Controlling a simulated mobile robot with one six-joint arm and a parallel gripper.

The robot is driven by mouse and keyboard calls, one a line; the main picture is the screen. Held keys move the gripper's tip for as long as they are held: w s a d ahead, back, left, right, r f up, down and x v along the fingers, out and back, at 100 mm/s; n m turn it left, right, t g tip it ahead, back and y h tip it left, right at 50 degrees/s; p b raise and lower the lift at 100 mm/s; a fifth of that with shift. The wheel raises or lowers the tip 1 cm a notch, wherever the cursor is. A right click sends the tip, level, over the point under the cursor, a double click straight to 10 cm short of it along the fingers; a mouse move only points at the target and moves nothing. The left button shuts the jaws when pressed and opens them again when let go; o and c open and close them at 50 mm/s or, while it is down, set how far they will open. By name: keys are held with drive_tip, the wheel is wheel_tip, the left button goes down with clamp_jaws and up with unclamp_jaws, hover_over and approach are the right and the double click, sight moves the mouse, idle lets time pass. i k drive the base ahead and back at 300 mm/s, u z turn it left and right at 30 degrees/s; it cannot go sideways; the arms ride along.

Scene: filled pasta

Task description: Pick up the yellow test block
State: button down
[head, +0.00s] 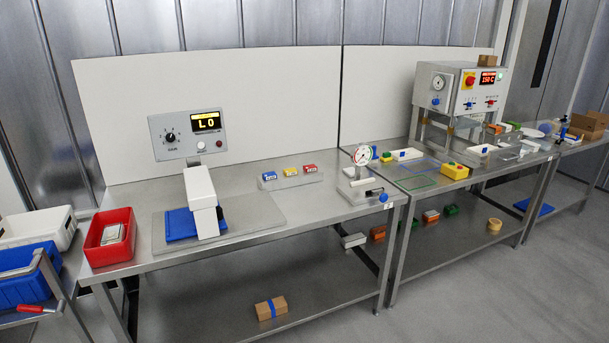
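A small block with a yellow top (290,172) stands in the middle of a row of three on a grey holder (297,182), on the near steel bench. A block with a blue top (269,176) is to its left and one with a red top (310,168) to its right. Pale faces show on their fronts; any print is too small to read. My gripper is not in view, so I cannot see whether it is open or shut.
A press with a white arm (200,190) over a blue pad (181,224) is left of the blocks. A gauge fixture (362,156) stands to their right. A red bin (110,237) is at the bench's left end. The steel top (300,210) before the blocks is clear.

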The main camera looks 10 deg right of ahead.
sight(291, 171)
drive_tip(key=z, duration=0.05)
drive_tip(key=k, duration=0.5)
drive_tip(key=u, duration=0.3)
drive_tip(key=i, duration=0.9)
drive_tip(key=u, duration=0.7)
